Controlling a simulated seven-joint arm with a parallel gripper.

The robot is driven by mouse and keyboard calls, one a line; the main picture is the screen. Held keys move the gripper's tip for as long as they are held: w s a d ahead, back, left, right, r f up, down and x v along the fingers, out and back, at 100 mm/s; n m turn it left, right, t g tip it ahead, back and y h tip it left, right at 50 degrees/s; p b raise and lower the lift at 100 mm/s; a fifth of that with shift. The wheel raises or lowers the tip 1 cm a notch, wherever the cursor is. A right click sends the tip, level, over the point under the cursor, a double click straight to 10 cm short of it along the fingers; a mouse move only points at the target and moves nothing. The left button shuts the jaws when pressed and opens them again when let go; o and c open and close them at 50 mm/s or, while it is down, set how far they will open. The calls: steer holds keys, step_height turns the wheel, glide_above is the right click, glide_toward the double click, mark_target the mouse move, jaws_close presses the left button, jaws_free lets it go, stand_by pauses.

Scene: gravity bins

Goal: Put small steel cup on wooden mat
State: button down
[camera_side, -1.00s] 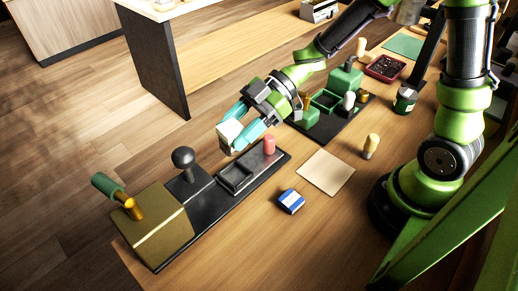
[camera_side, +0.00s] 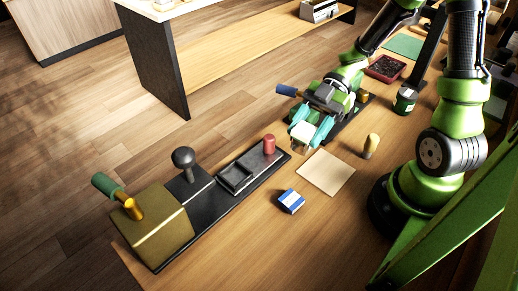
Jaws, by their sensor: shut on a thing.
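The small steel cup (camera_side: 300,143) is pale and shows below the teal fingers. My gripper (camera_side: 310,133) is shut on it and holds it tilted, above the table near the far left edge of the wooden mat. The fingers hide much of the cup. The wooden mat (camera_side: 327,174) is a flat, light tan square lying bare on the table.
A blue and white block (camera_side: 291,201) lies left of the mat, and a tan-topped peg (camera_side: 371,146) stands right of it. A black tray (camera_side: 235,179) with a red peg (camera_side: 269,145) and an olive box (camera_side: 152,227) stand at left. A dark green jar (camera_side: 405,98) is farther back.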

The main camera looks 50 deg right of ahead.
steer(key=s+d+n+g, duration=0.1)
steer(key=s+d, duration=0.3)
steer(key=s, duration=0.1)
steer(key=shift+s+d+f, duration=0.15)
steer(key=shift+s+f, duration=0.05)
steer(key=shift+f, duration=0.05)
steer(key=shift+f, duration=3)
steer(key=shift+f, duration=0.5)
steer(key=shift+c, duration=1.7)
jaws_free()
steer(key=v, duration=1.7)
steer(key=shift+w, duration=0.25)
